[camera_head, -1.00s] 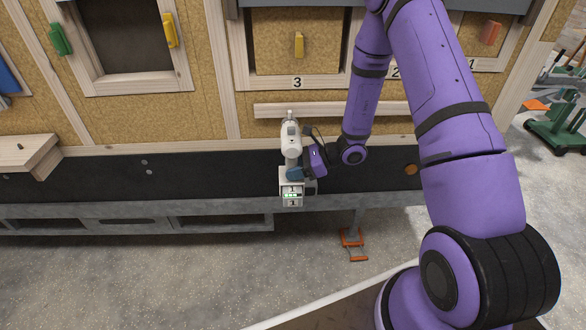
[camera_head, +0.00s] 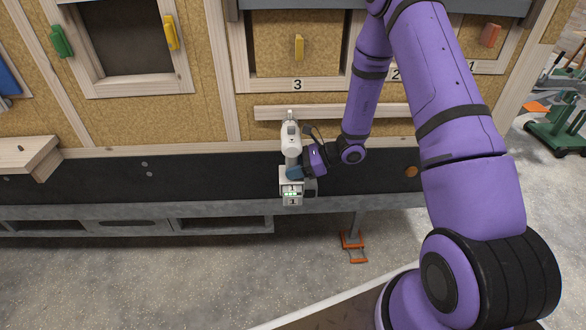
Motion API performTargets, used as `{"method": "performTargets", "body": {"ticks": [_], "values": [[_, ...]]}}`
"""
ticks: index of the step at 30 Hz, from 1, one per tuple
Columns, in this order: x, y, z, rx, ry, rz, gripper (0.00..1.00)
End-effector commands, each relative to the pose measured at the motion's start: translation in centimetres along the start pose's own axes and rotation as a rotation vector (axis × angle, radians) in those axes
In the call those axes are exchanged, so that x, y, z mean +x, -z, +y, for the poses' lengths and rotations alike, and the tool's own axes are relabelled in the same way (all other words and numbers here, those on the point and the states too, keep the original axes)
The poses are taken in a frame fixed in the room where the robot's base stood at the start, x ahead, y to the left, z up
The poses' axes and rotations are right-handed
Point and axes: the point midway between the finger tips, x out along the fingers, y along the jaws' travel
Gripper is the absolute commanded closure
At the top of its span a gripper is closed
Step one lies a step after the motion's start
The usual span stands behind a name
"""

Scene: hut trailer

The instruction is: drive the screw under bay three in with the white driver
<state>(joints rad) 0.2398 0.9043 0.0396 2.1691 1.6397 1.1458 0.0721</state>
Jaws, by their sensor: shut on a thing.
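The white driver (camera_head: 291,138) is upright in the middle of the head view, with its battery base showing green lights at the bottom. My gripper (camera_head: 298,172) is shut on the driver's blue-grey handle from the right. The driver's nose points up and away, toward the wooden ledge below bay three (camera_head: 298,50). Bay three has a cork panel with a yellow latch and a "3" label (camera_head: 297,85). The screw does not show; the driver's nose may hide it. I cannot tell whether the tip touches anything.
The pale wooden ledge (camera_head: 365,110) runs under the bays, behind the driver. A wooden shelf (camera_head: 28,158) juts out at the left. The dark trailer side and grey frame (camera_head: 150,210) run below. An orange-footed stand (camera_head: 352,240) is under the frame. Floor is clear at the lower left.

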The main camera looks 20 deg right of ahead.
Motion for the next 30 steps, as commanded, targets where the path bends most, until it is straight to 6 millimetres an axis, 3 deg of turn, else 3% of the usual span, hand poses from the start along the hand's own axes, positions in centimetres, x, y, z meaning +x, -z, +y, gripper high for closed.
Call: {"method": "performTargets", "body": {"ticks": [30], "values": [[0.01, -0.07, -0.83, -0.001, 0.001, -0.002, 1.0]]}}
